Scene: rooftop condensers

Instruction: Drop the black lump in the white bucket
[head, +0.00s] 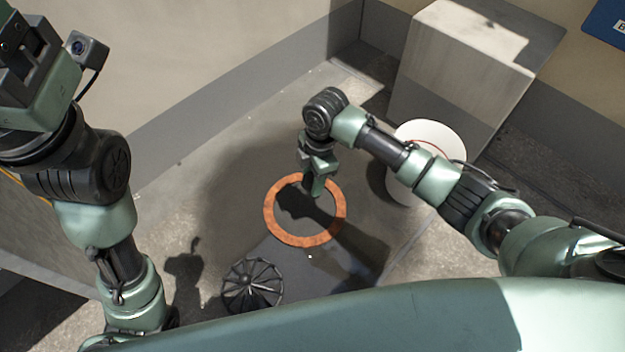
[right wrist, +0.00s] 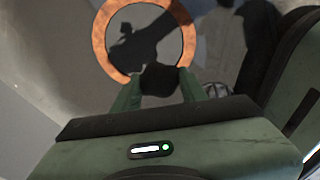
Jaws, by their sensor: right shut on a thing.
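My right gripper (head: 317,187) is shut on the black lump (right wrist: 160,78). The right wrist view shows the dark lump between the two green fingers (right wrist: 158,92); in the head view it is hard to make out. The gripper hangs above the area of an orange ring. The white bucket (head: 428,128) stands to the right of the gripper, beside a tall grey block, and my right forearm covers part of it. My left gripper (head: 25,50) is raised at the upper left edge, and its fingers cannot be made out.
The flat orange ring (head: 270,218) also shows in the right wrist view (right wrist: 101,40). A black ribbed, dome-like thing (head: 252,285) lies nearer me. The tall grey block (head: 450,75) stands at the back right. Bare floor lies left of the ring.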

